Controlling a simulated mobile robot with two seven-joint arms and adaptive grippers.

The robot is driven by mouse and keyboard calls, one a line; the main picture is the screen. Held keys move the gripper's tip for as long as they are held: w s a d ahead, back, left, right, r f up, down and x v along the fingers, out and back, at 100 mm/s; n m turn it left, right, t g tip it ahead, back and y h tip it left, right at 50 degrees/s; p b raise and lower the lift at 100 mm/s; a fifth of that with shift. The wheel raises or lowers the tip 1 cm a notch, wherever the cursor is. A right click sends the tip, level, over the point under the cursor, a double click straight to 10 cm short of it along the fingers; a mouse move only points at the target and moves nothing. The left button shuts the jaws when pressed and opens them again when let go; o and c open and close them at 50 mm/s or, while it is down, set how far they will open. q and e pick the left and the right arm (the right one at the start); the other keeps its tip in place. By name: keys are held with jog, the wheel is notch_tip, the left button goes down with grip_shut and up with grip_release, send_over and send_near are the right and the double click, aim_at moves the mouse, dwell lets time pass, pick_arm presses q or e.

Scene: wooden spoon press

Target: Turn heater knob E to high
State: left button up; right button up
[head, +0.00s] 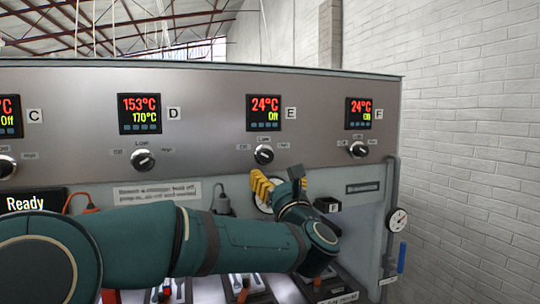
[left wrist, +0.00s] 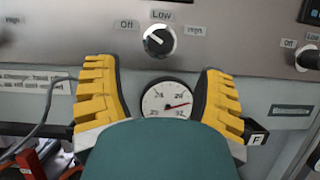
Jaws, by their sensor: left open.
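Heater knob E (head: 264,154) is a round dark knob with a light rim on the metal panel, below the E display (head: 264,113), which reads 24°C and Off. In the left wrist view the knob (left wrist: 159,39) shows near the top centre, with Off, Low and High labels around it. Its white mark seems to point up and left, toward Off. My left gripper (head: 277,179) is just below knob E. Its yellow fingers are spread wide and empty, and in the left wrist view the open jaws (left wrist: 157,70) sit below the knob, apart from it. My right gripper is not in view.
Knob D (head: 143,159) is to the left and knob F (head: 358,149) to the right. A round dial gauge (left wrist: 166,98) lies behind the left fingers. A block marked F (head: 328,205) stands beside my wrist. A pipe with a gauge (head: 397,220) runs along the right edge.

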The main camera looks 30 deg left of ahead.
aim_at(267, 157)
pick_arm(q)
jog(key=p+x, duration=0.1)
jog(key=x, duration=0.8)
jog(key=shift+d, duration=0.1)
jog(key=c, duration=1.2)
